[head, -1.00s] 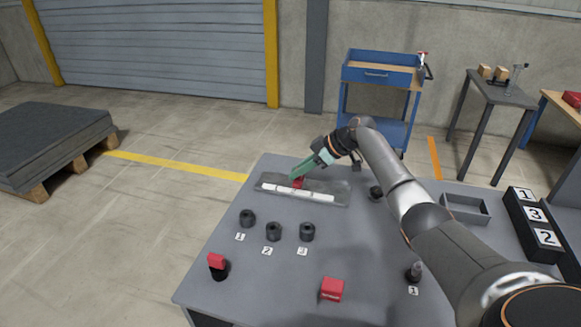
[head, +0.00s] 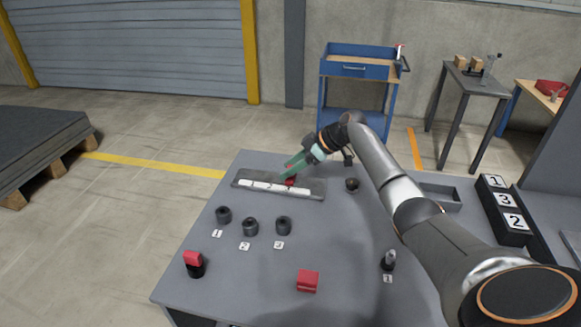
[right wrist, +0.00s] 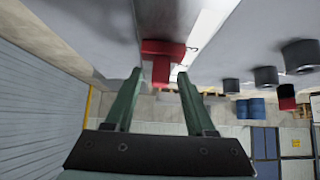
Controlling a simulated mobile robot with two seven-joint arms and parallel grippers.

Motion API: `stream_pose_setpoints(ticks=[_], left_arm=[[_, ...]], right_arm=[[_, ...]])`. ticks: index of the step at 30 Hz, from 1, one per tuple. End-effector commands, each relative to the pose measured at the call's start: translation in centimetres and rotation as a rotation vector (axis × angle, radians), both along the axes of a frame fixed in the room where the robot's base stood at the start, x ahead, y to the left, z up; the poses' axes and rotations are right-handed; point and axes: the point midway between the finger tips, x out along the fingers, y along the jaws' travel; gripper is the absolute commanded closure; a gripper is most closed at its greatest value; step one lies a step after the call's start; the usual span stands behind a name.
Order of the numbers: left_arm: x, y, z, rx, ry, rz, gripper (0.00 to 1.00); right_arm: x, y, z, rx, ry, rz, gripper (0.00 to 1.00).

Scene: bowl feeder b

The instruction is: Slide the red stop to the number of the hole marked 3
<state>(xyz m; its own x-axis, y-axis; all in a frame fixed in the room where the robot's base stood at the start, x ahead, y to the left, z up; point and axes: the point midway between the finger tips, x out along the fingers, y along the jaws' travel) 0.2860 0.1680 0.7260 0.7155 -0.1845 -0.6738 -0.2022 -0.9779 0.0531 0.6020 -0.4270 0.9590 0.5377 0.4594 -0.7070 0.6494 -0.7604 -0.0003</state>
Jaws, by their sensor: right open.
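The red stop (head: 291,182) sits on a grey rail (head: 318,188) with a white marked strip, right of the strip's middle. The strip's numbers are too small to read. My right gripper (head: 284,176) has green fingers reaching down to the stop. In the right wrist view the fingers (right wrist: 160,76) are open, one on each side of the red stop's narrow part (right wrist: 161,72); contact is unclear. The black hole piece marked 3 (head: 284,225) stands in front of the rail, right of those marked 2 (head: 250,226) and 1 (head: 223,214). My left gripper is out of view.
A red-topped black piece (head: 194,264) and a red block (head: 308,281) are near the table's front. A dark knob (head: 352,185) stands right of the rail. A grey tray (head: 440,197) and a black number holder (head: 505,210) are at right. The table's middle is clear.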

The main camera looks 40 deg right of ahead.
Motion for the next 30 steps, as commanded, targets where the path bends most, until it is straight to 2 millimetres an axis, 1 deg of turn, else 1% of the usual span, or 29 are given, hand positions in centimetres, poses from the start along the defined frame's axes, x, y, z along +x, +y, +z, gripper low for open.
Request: stream_pose_setpoints(ticks=[6,10,14,21,24,30], left_arm=[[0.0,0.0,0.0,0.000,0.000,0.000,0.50],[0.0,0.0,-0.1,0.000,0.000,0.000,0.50],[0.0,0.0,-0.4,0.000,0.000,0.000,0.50],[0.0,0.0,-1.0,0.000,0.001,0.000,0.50],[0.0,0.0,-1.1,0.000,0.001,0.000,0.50],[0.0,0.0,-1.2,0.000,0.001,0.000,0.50]], right_arm=[[-0.1,-0.1,0.1,-0.001,0.000,-0.001,0.45],[-0.7,-0.7,0.9,-0.002,-0.001,-0.002,0.45],[-2.0,-1.9,2.6,-0.004,-0.002,-0.003,0.45],[-4.8,-4.3,6.3,-0.004,-0.002,-0.002,0.45],[-5.7,-5.0,7.5,-0.003,-0.001,-0.001,0.45],[-6.7,-5.7,8.7,-0.001,0.000,-0.001,0.45]])
